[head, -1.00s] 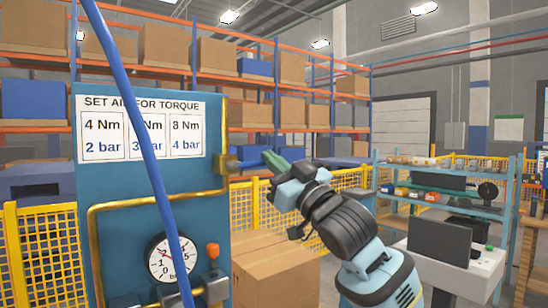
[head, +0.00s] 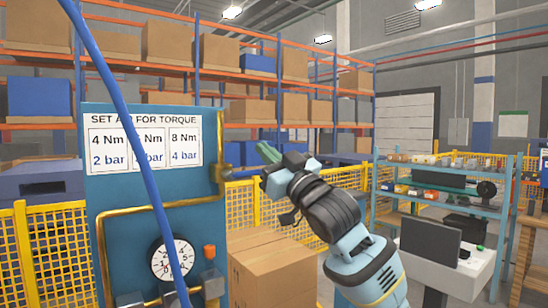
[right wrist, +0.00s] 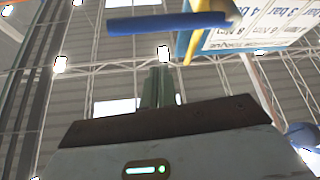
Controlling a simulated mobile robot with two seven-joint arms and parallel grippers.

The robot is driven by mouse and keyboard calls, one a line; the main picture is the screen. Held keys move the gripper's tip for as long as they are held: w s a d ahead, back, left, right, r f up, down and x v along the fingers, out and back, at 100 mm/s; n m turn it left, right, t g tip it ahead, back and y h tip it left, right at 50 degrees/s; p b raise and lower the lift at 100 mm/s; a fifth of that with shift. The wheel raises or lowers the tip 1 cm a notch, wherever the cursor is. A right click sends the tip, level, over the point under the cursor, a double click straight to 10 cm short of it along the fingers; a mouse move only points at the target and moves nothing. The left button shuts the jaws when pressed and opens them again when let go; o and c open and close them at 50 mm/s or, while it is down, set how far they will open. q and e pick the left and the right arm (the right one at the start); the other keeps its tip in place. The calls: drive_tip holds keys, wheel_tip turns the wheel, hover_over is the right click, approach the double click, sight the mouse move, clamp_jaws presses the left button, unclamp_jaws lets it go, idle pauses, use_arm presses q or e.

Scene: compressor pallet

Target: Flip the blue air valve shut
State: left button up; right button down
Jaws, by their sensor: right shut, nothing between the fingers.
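The blue air valve lever (right wrist: 165,22) lies across the top of the right wrist view, with its brass body (right wrist: 232,14) at its right end. In the head view the brass fitting (head: 226,173) sits at the right edge of the blue panel (head: 140,196); the lever there is small and hard to make out beside my gripper. My right gripper (head: 268,153) is just right of the fitting. Its green fingers (right wrist: 158,86) are together and empty, apart from the lever in the right wrist view. My left gripper is not in view.
A blue hose (head: 128,134) crosses in front of the panel. A gauge (head: 171,257) and an orange-topped fitting (head: 210,252) are low on the panel. Cardboard boxes (head: 270,268) stand below my right gripper. A yellow fence (head: 40,250) and a blue shelf (head: 450,203) are behind.

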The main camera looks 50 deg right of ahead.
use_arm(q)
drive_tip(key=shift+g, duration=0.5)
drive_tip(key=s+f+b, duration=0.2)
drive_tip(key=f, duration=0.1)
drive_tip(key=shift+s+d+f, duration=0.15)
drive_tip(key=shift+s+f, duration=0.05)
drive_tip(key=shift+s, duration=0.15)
use_arm(e)
drive_tip(key=a+v, duration=0.1)
drive_tip(key=v, duration=0.9)
drive_tip(key=shift+w, duration=0.15)
drive_tip(key=shift+f, duration=0.1)
